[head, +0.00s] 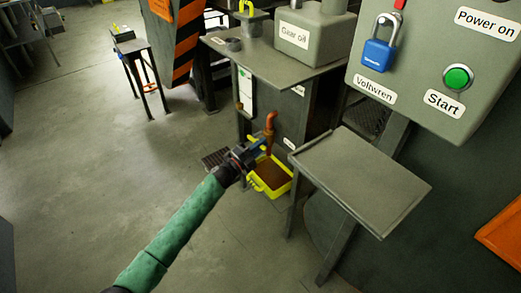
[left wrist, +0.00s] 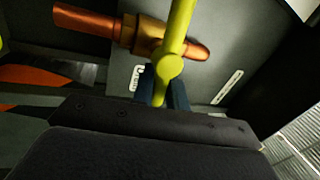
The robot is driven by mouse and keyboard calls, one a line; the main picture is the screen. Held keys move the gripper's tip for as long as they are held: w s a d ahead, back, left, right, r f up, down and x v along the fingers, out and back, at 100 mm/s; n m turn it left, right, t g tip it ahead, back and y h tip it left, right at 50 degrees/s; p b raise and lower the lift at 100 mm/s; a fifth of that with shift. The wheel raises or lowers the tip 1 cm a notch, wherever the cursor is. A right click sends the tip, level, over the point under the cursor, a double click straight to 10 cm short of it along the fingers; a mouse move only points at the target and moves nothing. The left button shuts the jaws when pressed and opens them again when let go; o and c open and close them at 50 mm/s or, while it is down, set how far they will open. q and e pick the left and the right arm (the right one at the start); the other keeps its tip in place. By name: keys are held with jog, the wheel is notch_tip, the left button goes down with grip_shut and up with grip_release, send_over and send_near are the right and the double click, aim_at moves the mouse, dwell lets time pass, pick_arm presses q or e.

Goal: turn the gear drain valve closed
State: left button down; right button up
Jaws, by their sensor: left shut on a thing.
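The gear drain valve is a brass body (left wrist: 150,36) on a copper pipe (left wrist: 85,20), with a yellow lever handle (left wrist: 179,35). In the head view its copper pipe (head: 270,122) comes down at the front of the grey machine. My left gripper (head: 254,150) is beside the valve, shut on the yellow handle's end. In the left wrist view the handle runs down into the blue fingers (left wrist: 165,88) of that gripper. The gripper hides most of the lever in the head view. My right gripper is not in view.
A yellow tray (head: 271,194) with brown contents stands on the floor below the valve. A grey side table (head: 365,180) stands to the right, under a control box (head: 435,70) with a blue padlock and a green Start button.

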pick_arm(q)
jog(key=shift+s+f+m+g+b, duration=0.1)
jog(key=shift+f+m+g+b, duration=0.25)
jog(key=shift+m+b, duration=0.45)
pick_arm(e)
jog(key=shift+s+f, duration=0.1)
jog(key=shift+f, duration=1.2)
pick_arm(q)
jog(key=c, duration=1.5)
grip_release()
jog(key=shift+r, duration=0.1)
jog(key=shift+o, duration=0.2)
jog(key=v, duration=0.7)
jog(key=shift+a+f, duration=0.25)
jog(key=shift+a, duration=0.05)
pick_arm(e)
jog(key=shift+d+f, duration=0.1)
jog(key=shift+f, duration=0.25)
pick_arm(q)
jog(key=shift+s, duration=0.1)
